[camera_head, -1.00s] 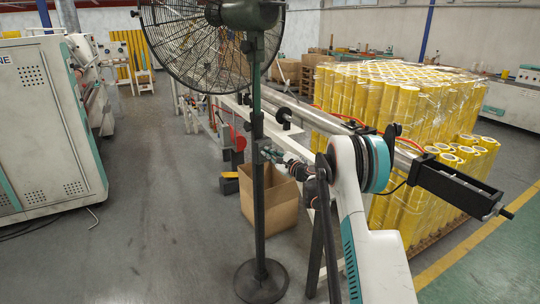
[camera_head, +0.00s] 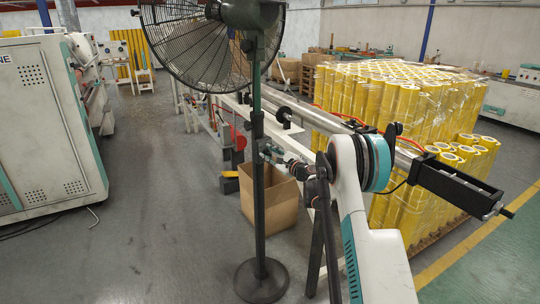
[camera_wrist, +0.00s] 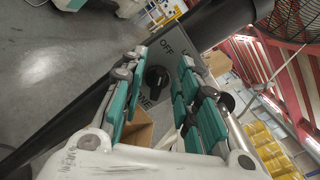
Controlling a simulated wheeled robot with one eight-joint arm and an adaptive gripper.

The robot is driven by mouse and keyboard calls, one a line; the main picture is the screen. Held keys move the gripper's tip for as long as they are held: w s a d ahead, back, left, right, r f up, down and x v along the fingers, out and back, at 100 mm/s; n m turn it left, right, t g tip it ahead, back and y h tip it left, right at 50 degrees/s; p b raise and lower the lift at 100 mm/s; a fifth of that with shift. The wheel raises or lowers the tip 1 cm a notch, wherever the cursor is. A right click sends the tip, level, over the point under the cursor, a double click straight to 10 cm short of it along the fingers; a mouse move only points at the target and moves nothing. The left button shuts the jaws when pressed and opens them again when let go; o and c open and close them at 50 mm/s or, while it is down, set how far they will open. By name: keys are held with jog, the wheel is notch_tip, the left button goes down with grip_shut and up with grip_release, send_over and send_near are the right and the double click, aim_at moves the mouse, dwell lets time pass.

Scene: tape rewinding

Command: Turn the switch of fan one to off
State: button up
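The fan (camera_head: 200,42) stands in front of me on a dark pole (camera_head: 259,205) with a round base. In the wrist view, a grey switch panel (camera_wrist: 176,68) on the pole bears the word OFF and other partly hidden lettering. Its round black switch knob (camera_wrist: 157,77) shows between my fingers; I cannot tell its exact setting. My gripper (camera_wrist: 161,72) has teal finger pads and is open, with one finger on each side of the knob and visible gaps. In the head view, my gripper (camera_head: 270,151) is beside the pole, partly hidden behind it.
A cardboard box (camera_head: 282,205) sits on the floor behind the pole. A long machine frame (camera_head: 300,112) runs behind my arm. Wrapped yellow rolls (camera_head: 400,105) are stacked on the right. A white machine cabinet (camera_head: 45,125) stands left, with free floor between.

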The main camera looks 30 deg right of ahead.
jog(key=v, duration=1.2)
